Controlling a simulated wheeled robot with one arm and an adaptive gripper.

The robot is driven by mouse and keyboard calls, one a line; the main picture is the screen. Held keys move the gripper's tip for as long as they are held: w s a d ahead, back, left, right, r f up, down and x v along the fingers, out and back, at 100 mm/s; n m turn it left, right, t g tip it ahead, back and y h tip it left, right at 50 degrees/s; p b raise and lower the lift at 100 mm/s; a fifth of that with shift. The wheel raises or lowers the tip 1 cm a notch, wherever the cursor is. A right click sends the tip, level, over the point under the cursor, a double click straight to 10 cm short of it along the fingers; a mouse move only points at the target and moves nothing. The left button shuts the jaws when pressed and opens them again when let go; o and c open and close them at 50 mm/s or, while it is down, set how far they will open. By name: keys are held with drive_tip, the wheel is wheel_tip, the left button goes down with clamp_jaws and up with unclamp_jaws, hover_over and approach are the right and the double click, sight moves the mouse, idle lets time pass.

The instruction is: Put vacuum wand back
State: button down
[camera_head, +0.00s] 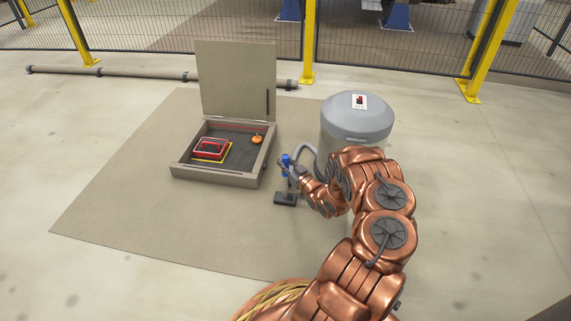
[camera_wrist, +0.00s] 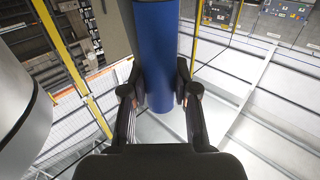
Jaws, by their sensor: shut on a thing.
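The vacuum wand has a blue grip (camera_head: 285,161) and a dark flat floor head (camera_head: 285,199) at its lower end. In the wrist view its blue tube (camera_wrist: 157,50) stands between my fingers. My gripper (camera_head: 285,167) is shut on the wand, beside the grey vacuum canister (camera_head: 357,125). A grey hose (camera_head: 305,153) runs between the wand and the canister. The floor head is at or just above the floor; I cannot tell which. My gripper also shows in the wrist view (camera_wrist: 160,95). My copper arm hides the canister's lower part.
An open box (camera_head: 215,179) with a raised lid (camera_head: 237,80) stands on the mat (camera_head: 130,205) to the left. It holds a red case (camera_head: 209,149) and an orange item (camera_head: 257,140). A pipe (camera_head: 140,73) lies behind, before a fence with yellow posts (camera_head: 309,40). The front mat is clear.

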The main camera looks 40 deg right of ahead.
drive_tip(key=c, duration=0.9)
unclamp_jaws()
drive_tip(key=shift+r, duration=0.1)
